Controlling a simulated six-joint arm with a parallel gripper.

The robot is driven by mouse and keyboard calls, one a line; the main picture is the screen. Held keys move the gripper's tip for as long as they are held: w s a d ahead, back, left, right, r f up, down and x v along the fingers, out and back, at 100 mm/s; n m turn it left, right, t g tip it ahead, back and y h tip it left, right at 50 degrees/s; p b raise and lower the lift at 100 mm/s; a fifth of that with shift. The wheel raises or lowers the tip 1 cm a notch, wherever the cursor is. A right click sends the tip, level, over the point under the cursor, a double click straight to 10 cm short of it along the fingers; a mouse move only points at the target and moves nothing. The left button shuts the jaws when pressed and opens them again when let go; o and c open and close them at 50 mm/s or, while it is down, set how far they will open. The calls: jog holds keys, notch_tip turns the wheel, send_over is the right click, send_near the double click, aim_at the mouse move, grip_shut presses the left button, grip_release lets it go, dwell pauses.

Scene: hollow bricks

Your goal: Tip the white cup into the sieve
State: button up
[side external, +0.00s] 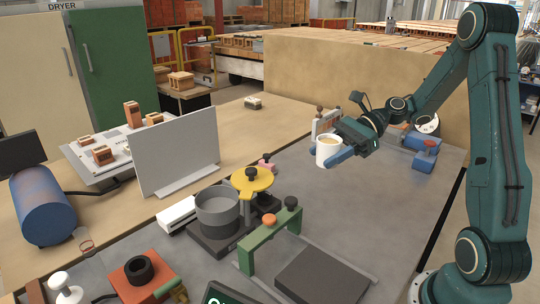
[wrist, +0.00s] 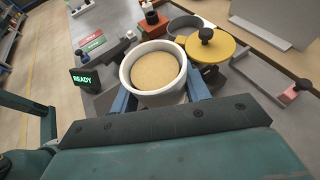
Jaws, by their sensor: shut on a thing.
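The white cup (side external: 328,151) is upright and held above the grey table by my gripper (side external: 345,153), whose blue fingers are shut on its sides. In the wrist view the cup (wrist: 155,94) holds tan granular material, and my gripper's blue fingers (wrist: 160,95) are on both sides of it. The sieve (side external: 217,211) is a grey round pan standing on a dark base, to the left of and below the cup. In the wrist view the sieve (wrist: 187,23) lies beyond the cup, partly hidden by the yellow disc.
A yellow disc with a black knob (side external: 252,180) is beside the sieve. A green bracket (side external: 270,240) stands in front of it. A pale upright panel (side external: 176,158) is behind on the left. A display reads READY (wrist: 84,81). A blue-and-red device (side external: 425,155) is at right.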

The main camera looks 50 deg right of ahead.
jog(key=w+a+f, duration=0.1)
jog(key=w+a, duration=0.3)
jog(key=w, duration=0.2)
jog(key=w+a+f+m+t, duration=0.1)
jog(key=w+a, duration=0.2)
jog(key=w, duration=0.4)
jog(key=w+a+f+m+t, duration=0.1)
jog(key=w+a, duration=0.3)
jog(key=w, duration=0.2)
jog(key=shift+w+a+f+h, duration=0.2)
jog(key=shift+w+a+h, duration=0.1)
jog(key=shift+h, duration=0.1)
jog(key=shift+w+a+f+n+g+y, duration=0.1)
jog(key=shift+a+f+n+g+y, duration=0.15)
jog(key=shift+a+n+g, duration=0.6)
jog(key=shift+w+a+f+n+g+y, duration=0.1)
jog(key=shift+a+n+g+y, duration=0.15)
jog(key=shift+a+n+g, duration=0.55)
jog(key=shift+a+t, duration=0.15)
jog(key=shift+t, duration=0.1)
